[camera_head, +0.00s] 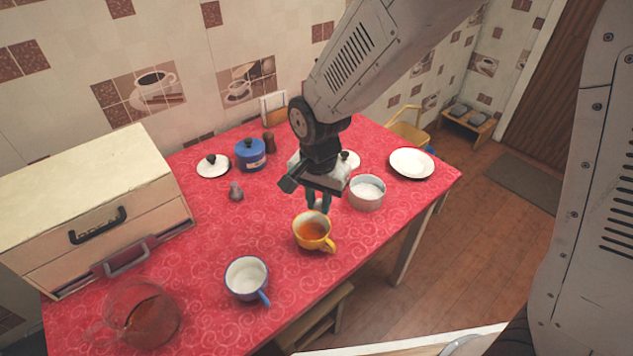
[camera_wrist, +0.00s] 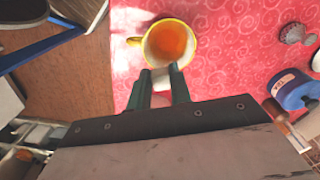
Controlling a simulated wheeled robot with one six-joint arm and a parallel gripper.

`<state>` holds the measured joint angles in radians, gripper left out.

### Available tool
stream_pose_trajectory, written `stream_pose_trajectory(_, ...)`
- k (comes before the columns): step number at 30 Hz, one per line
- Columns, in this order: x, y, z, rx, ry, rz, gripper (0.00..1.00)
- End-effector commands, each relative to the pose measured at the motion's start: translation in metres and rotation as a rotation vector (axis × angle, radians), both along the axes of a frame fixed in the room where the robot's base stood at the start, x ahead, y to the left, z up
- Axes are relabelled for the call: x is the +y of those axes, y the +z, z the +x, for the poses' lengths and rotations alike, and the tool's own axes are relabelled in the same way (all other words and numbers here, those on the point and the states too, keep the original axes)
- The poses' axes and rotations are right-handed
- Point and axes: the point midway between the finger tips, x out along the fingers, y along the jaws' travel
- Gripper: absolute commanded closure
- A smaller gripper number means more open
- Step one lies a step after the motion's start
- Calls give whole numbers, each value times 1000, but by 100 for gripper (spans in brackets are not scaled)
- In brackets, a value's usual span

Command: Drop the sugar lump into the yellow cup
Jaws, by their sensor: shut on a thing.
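The yellow cup (camera_head: 312,244) stands upright on the red table with amber liquid in it and its handle toward the lower right. It also shows in the wrist view (camera_wrist: 192,48), just beyond my fingertips. My gripper (camera_head: 318,207) points down near the cup's far rim, and is shut. In the wrist view its fingers (camera_wrist: 160,83) have a small white sugar lump (camera_wrist: 160,78) between them, partly hidden by them. I cannot tell the exact height of the fingertips above the rim.
A metal pot of white sugar (camera_head: 367,202) stands right of my gripper. A white cup with a blue handle (camera_head: 246,290) and a glass jug (camera_head: 140,312) stand nearer. A blue pot (camera_head: 250,160), a white lid (camera_head: 213,172) and a plate (camera_head: 412,168) are farther back. A bread box (camera_head: 90,255) fills the left.

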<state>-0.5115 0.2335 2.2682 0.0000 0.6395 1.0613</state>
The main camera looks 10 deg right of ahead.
Motion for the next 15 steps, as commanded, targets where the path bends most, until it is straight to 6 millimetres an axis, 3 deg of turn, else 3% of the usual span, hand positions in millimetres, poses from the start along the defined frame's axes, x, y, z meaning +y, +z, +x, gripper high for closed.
stream_pose_trajectory(15, 0, -52, -1, 2, -3, -2, 100)
